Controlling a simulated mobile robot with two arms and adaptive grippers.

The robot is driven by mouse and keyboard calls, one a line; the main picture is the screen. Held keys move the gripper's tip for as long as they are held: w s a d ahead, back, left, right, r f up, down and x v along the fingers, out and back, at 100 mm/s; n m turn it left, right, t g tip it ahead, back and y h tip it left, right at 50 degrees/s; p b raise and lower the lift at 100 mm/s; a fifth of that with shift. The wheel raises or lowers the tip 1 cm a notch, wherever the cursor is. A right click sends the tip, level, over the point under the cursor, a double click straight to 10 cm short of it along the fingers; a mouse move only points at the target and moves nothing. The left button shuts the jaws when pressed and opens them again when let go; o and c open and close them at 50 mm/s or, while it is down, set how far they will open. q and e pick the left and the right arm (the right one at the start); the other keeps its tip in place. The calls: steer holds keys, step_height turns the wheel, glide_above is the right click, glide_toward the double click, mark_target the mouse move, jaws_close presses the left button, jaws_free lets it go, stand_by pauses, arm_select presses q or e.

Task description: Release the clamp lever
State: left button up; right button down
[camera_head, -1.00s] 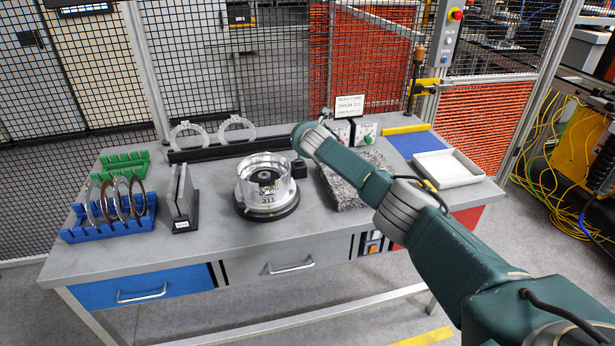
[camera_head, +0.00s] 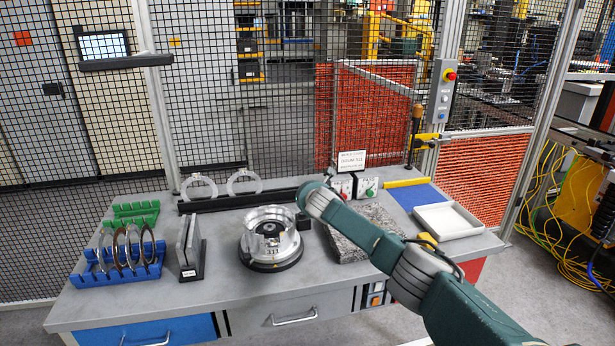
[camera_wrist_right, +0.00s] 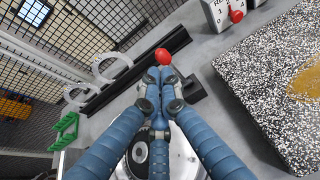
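A red ball knob (camera_wrist_right: 163,56), apparently that of the clamp lever, shows in the right wrist view just beyond my right fingertips. A black block (camera_wrist_right: 190,88) is beside it; in the head view a black block (camera_head: 303,222) stands right of the round metal fixture (camera_head: 270,240). My right gripper (camera_wrist_right: 160,76) has its fingertips together right at the knob. Whether a lever stem is between them is hidden. In the head view my right arm reaches in from the right and its end hides the fingers. My left gripper is not in view.
A speckled stone plate (camera_head: 350,240) lies right of the fixture, with a white tray (camera_head: 447,221) farther right. A black rail (camera_head: 235,202) with two rings stands behind. Left are a dark plate stand (camera_head: 191,260) and a blue rack (camera_head: 95,278) of rings.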

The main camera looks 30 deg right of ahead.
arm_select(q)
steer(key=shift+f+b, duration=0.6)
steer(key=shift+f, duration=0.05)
arm_select(e)
step_height(320, 180, up, 8)
steer(key=s, duration=0.1)
steer(key=shift+a, duration=0.25)
steer(key=shift+s+r, duration=0.15)
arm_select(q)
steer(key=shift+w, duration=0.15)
arm_select(e)
steer(key=shift+a, duration=0.1)
